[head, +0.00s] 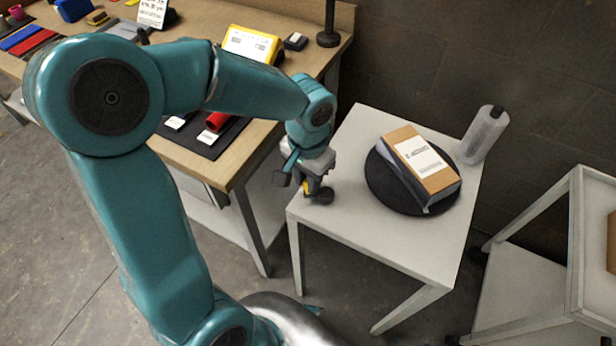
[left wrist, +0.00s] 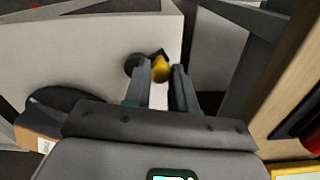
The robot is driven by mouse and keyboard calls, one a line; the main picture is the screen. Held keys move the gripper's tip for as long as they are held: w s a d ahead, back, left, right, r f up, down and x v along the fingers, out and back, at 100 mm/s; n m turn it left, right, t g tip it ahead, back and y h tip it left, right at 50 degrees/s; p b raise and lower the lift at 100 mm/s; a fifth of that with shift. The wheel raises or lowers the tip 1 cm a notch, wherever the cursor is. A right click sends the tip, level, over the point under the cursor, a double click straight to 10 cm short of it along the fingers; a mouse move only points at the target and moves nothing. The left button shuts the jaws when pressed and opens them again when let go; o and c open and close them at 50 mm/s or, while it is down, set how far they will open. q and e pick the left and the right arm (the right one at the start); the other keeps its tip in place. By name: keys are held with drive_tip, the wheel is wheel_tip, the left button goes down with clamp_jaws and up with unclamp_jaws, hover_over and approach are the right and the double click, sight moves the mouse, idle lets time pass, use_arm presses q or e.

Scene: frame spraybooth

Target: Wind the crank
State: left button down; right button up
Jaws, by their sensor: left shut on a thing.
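The crank (head: 324,197) is a small dark round hub with a yellow knob, at the left edge of the white table's top. My left gripper (head: 308,187) points down over it and is shut on the knob. In the left wrist view the yellow knob (left wrist: 160,68) shows between the two fingertips (left wrist: 160,82), with the dark hub (left wrist: 134,64) beside it. In the head view the gripper partly hides the knob. A black round turntable (head: 382,190) on the same table carries a brown box (head: 413,153) with a white label. My right gripper is not in view.
The white table (head: 345,225) also holds a grey cylinder (head: 484,135) at its back right corner. A wooden workbench (head: 245,165) with a yellow case (head: 250,44) and other items stands close on the left. A white-framed cart (head: 575,230) stands at the right.

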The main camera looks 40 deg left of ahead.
use_arm(q)
drive_tip(key=shift+s+d+n, duration=0.1)
drive_tip(key=shift+d+n, duration=0.05)
drive_tip(key=shift+n, duration=0.35)
drive_tip(key=c, duration=0.9)
unclamp_jaws()
drive_tip(key=shift+d, duration=0.1)
drive_tip(key=shift+c, duration=0.2)
wheel_tip(320, 180, up, 16)
drive_tip(key=p, duration=0.2)
drive_tip(key=shift+r, duration=0.2)
drive_tip(key=shift+s, duration=0.1)
